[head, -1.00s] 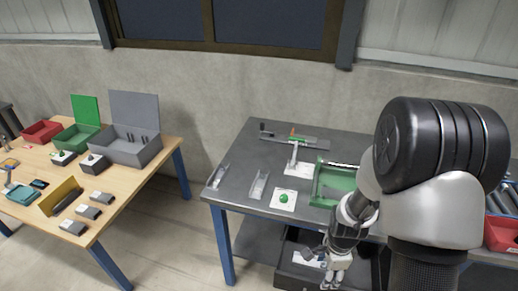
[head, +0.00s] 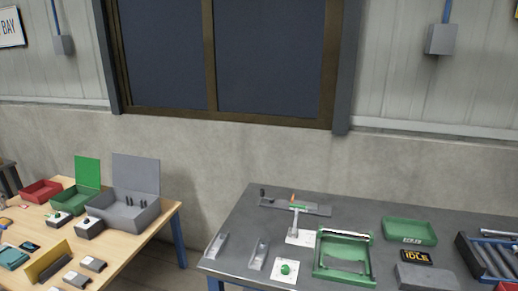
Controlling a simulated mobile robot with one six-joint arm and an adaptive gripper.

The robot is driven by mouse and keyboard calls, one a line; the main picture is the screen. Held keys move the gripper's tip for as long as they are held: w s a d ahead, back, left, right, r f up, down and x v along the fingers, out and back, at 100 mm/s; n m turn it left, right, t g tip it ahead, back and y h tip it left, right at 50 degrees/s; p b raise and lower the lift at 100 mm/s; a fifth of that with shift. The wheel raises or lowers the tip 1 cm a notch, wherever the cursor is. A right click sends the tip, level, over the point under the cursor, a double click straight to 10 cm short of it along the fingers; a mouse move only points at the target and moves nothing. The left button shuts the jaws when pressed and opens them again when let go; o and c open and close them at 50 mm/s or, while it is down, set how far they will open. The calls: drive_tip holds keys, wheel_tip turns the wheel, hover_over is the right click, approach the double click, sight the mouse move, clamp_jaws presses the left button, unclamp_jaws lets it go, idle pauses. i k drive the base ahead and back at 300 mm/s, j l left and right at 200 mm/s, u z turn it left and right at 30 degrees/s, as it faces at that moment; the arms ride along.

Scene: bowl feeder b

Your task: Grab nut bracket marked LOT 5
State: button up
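No LOT 5 marking is readable in the head view, so I cannot tell which thing is the nut bracket. Two light grey angled metal pieces, a left one (head: 216,246) and a right one (head: 259,254), stand apart near the left front of the dark grey table (head: 230,222). A green tray (head: 411,229) at the back right has a small label on its front, too small to read. My gripper is out of view.
A green open frame (head: 345,275) stands mid-table, beside a white plate with a green button (head: 285,269). A wooden table (head: 158,223) with boxes stands left.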

sight(213, 250)
drive_tip(key=i+j+z, duration=0.15)
drive_tip(key=j, duration=0.25)
drive_tip(key=i+j+z, duration=0.15)
drive_tip(key=i+j, duration=0.15)
drive_tip(key=j, duration=0.15)
drive_tip(key=i+j+z, duration=0.2)
drive_tip(key=j, duration=0.25)
drive_tip(key=i+j+z, duration=0.15)
drive_tip(key=j, duration=0.3)
drive_tip(key=i+j+z, duration=0.15)
drive_tip(key=j, duration=0.35)
drive_tip(key=j+z, duration=0.15)
drive_tip(key=j, duration=0.3)
drive_tip(key=i+j+z, duration=0.2)
drive_tip(key=j, duration=0.35)
drive_tip(key=k, duration=0.1)
